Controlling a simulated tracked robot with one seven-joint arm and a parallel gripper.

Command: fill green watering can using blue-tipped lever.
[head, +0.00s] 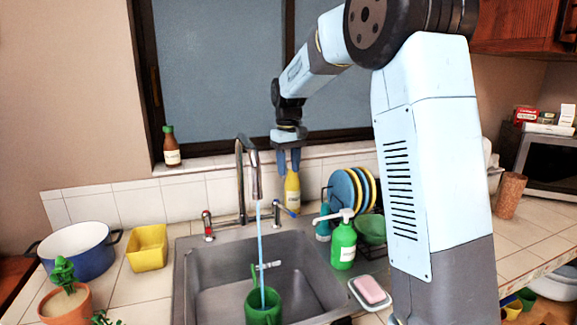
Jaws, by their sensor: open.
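The green watering can (262,313) stands in the sink under the faucet (241,180), cut off by the bottom edge. A thin blue stream of water (262,255) runs from the spout down into the can. The blue-tipped lever (284,210) is on the counter behind the sink, right of the faucet, its blue tip pointing right. My gripper (288,170) points down above the lever, apart from it. It is open, with nothing seen between its fingers. Its fingers overlap the top of the yellow bottle in the picture.
A red-tipped lever (207,224) stands left of the faucet. A yellow bottle (293,192), a green soap dispenser (343,245) and a plate rack (352,190) stand near the lever. A pink soap (370,290) lies right of the sink (215,275). A yellow tub (147,248) stands left.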

